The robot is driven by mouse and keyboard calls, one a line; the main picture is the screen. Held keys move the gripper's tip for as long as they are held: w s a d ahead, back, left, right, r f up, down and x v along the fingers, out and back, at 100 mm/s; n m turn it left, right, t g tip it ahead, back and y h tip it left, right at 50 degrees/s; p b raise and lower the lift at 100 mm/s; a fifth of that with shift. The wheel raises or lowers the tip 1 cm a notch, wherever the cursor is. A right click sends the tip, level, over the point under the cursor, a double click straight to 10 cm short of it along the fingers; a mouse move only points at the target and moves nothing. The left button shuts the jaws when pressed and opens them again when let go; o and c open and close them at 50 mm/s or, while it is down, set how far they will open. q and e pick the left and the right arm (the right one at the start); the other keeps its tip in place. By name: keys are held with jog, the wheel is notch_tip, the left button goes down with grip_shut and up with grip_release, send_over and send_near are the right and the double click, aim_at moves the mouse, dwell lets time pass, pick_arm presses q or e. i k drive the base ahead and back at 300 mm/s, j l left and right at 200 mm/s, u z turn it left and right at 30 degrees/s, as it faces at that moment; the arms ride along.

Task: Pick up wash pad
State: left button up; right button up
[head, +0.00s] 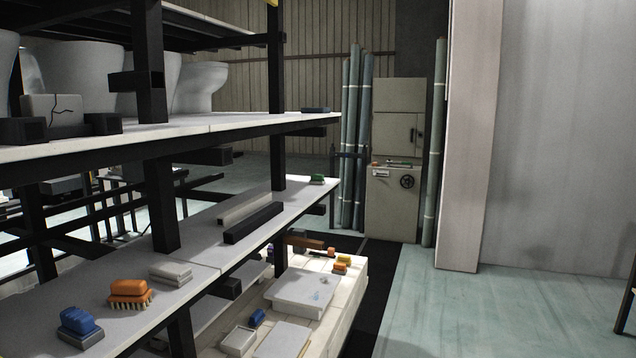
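Which thing is the wash pad I cannot tell for certain. On the middle shelf of the rack, a blue block-shaped pad or brush (80,324) lies at the front left. Beside it is an orange brush (130,293) with pale bristles, then a flat grey stack (171,273). A small green-topped pad (317,180) lies at the shelf's far end. A flat dark-blue piece (316,110) lies at the far end of the upper shelf. Small yellow (343,259) and orange (340,268) pieces lie on the low pale stack. Neither of my grippers is in view.
Black rack posts (160,205) stand in front of the shelves. White toilet bowls (198,88) stand on the upper shelf. Dark and grey bars (252,222) lie mid-shelf. A low pale stack (345,300) stands beside the rack.

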aim_at(315, 179)
jog(key=z, duration=1.3)
jog(key=i+u, duration=0.25)
jog(key=i, duration=0.35)
jog(key=i+l+u, duration=0.2)
jog(key=i, duration=0.45)
jog(key=i+j+u, duration=0.2)
jog(key=i, duration=1.2)
jog(key=i+l, duration=0.1)
jog(key=i, duration=2.65)
jog(key=l, duration=0.1)
